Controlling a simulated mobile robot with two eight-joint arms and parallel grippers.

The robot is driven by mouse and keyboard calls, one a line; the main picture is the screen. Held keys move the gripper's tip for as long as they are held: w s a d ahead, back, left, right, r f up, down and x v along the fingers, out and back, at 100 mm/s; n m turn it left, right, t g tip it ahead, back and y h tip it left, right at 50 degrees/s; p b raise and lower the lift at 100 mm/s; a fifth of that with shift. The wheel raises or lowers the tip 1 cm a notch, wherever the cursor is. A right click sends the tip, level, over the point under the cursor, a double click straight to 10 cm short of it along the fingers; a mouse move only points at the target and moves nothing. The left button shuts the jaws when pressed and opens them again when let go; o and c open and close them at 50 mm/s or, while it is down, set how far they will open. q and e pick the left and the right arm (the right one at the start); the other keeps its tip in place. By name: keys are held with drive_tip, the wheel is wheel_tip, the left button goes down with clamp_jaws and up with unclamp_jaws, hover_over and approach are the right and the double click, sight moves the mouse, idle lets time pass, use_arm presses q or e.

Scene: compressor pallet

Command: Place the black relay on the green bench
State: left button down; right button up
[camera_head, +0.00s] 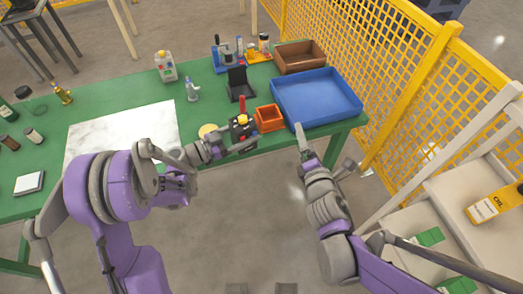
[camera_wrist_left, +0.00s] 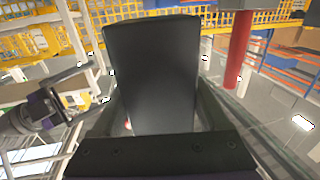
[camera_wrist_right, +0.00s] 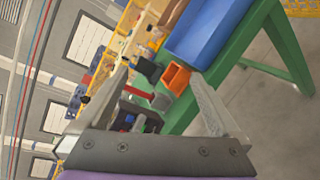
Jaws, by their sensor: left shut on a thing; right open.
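My left gripper (camera_head: 236,134) is shut on the black relay (camera_head: 244,130), over the front part of the green bench (camera_head: 215,102) in the head view. The relay looks like a dark block with a rounded top between the fingers in the left wrist view (camera_wrist_left: 152,75). From these frames I cannot tell whether its underside touches the bench. My right gripper (camera_head: 302,138) is open and empty off the bench's front edge; its spread fingers show in the right wrist view (camera_wrist_right: 158,95).
An orange bin (camera_head: 270,118) and a blue tray (camera_head: 316,98) stand right of the relay. A black stand (camera_head: 240,84) is behind it, with a red upright part (camera_head: 242,105) close by. A marble-like slab (camera_head: 120,128) lies left. Yellow mesh fencing (camera_head: 400,75) stands to the right.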

drive_tip(key=a+n+y, duration=0.4)
drive_tip(key=a+n, duration=0.2)
drive_tip(key=n, duration=0.3)
drive_tip(key=n+y, duration=0.4)
drive_tip(key=n, duration=0.5)
approach(235, 118)
drive_tip(key=shift+g, duration=0.4)
drive_tip(key=x, duration=0.8)
drive_tip(key=shift+w+d+f, duration=0.2)
drive_tip(key=shift+w+f, duration=0.1)
use_arm(q)
drive_tip(key=shift+d, duration=0.1)
use_arm(e)
drive_tip(key=shift+s+a, duration=0.15)
drive_tip(key=c, duration=1.4)
use_arm(q)
unclamp_jaws()
use_arm(e)
drive_tip(key=shift+c, duration=0.8)
